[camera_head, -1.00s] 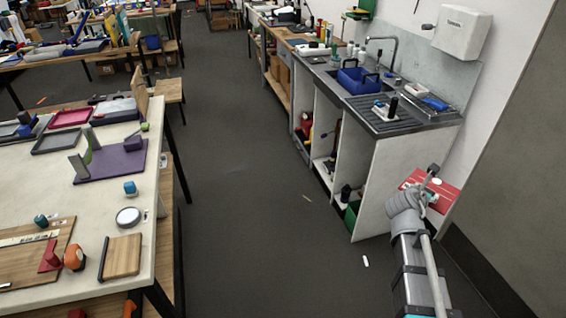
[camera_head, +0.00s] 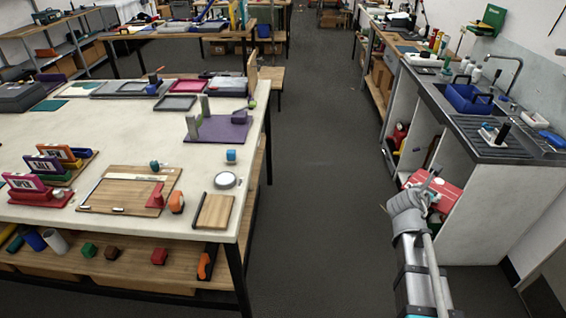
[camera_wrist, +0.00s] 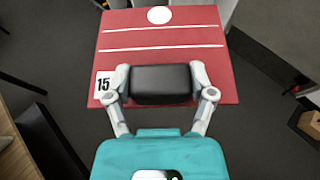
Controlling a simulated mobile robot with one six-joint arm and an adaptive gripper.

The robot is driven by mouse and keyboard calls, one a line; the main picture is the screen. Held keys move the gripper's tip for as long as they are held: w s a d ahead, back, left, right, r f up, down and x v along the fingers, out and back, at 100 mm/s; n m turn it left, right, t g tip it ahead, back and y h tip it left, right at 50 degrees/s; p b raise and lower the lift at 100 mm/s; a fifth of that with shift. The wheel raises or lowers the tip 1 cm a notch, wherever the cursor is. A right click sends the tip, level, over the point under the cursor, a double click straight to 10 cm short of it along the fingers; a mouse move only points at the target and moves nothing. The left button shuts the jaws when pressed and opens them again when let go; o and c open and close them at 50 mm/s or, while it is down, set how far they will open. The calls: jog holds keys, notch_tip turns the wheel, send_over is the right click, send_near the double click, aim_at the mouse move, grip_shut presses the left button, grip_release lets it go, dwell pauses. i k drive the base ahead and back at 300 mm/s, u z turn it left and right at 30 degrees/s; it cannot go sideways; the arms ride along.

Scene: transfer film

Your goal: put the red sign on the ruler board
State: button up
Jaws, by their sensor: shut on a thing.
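The red sign (camera_wrist: 165,48), a flat red panel with white lines, a white disc and a "15" label, is held in my gripper (camera_wrist: 160,84). The fingers are shut on a black block at the sign. In the head view, the sign (camera_head: 449,197) and my gripper (camera_head: 430,192) are at right, in front of the sink cabinet and well away from the table. The ruler board (camera_head: 112,190), a wooden board with a pale strip and a red upright piece at its right, lies on the white table at left.
The white table (camera_head: 150,135) also bears an orange item (camera_head: 176,203), a small wooden board (camera_head: 214,211), a round white dish (camera_head: 225,180) and a purple tray (camera_head: 222,130). Dark floor (camera_head: 325,170) is clear between the table and the sink cabinet (camera_head: 480,195).

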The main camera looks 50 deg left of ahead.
aim_at(119, 193)
jog(key=u, duration=0.1)
jog(key=i, duration=0.1)
jog(key=u, duration=2.3)
jog(key=i, duration=1)
jog(key=z, duration=0.1)
jog(key=k, duration=0.25)
